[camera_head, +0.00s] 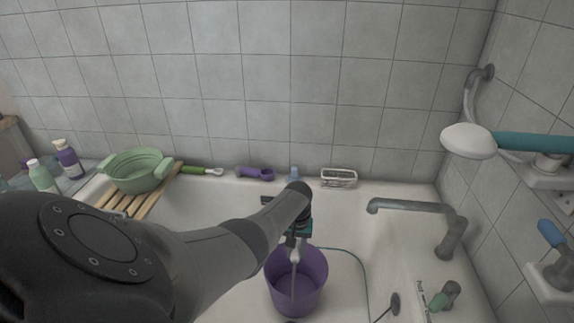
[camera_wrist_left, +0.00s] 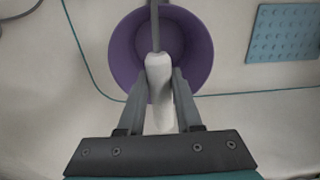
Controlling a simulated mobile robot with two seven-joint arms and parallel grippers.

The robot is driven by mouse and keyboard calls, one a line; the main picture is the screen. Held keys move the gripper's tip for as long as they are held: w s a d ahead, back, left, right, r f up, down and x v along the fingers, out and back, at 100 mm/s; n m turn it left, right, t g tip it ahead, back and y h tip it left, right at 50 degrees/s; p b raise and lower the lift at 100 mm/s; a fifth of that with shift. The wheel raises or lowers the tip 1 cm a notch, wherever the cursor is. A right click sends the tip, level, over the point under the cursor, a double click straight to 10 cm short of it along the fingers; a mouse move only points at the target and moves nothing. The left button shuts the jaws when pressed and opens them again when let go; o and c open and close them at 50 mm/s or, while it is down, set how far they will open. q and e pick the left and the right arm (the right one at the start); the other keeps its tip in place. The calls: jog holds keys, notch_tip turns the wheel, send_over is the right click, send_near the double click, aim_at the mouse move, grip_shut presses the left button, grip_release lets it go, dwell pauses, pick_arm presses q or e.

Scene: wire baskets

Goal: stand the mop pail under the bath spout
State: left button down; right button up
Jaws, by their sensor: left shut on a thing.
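The purple mop pail (camera_head: 297,290) is upright in the bath, with a thin grey bail and a white grip (camera_wrist_left: 158,85). My left gripper (camera_head: 298,236) is above the pail, its two fingers shut on the white grip; it also shows in the left wrist view (camera_wrist_left: 158,98). I cannot tell whether the pail's base touches the bath floor. The grey bath spout (camera_head: 408,205) juts left from the right end of the bath. The pail (camera_wrist_left: 118,50) is left of the spout's outlet and nearer the front. My right gripper is out of view.
A thin teal cord (camera_head: 362,268) runs past the pail. A blue mat (camera_wrist_left: 284,32) lies in the bath. A green basin (camera_head: 137,170) stands on a wooden rack. The back rim holds a wire dish (camera_head: 339,178). A white shower head (camera_head: 468,141) hangs at right.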

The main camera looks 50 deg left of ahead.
pick_arm(q)
jog(key=w+d+b, duration=0.6)
jog(key=w+d, duration=0.2)
jog(key=d, duration=0.2)
jog(key=shift+w, duration=0.35)
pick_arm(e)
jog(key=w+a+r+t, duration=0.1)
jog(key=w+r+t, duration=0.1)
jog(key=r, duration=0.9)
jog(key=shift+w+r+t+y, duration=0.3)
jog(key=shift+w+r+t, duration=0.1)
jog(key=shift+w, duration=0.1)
pick_arm(q)
jog(key=shift+d+r, duration=0.1)
jog(key=shift+d, duration=0.05)
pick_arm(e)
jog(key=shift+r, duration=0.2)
pick_arm(q)
jog(key=shift+f+b, duration=0.45)
jog(key=shift+f, duration=0.2)
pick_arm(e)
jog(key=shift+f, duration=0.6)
pick_arm(q)
jog(key=c, duration=0.5)
grip_release()
jog(key=shift+s, duration=0.1)
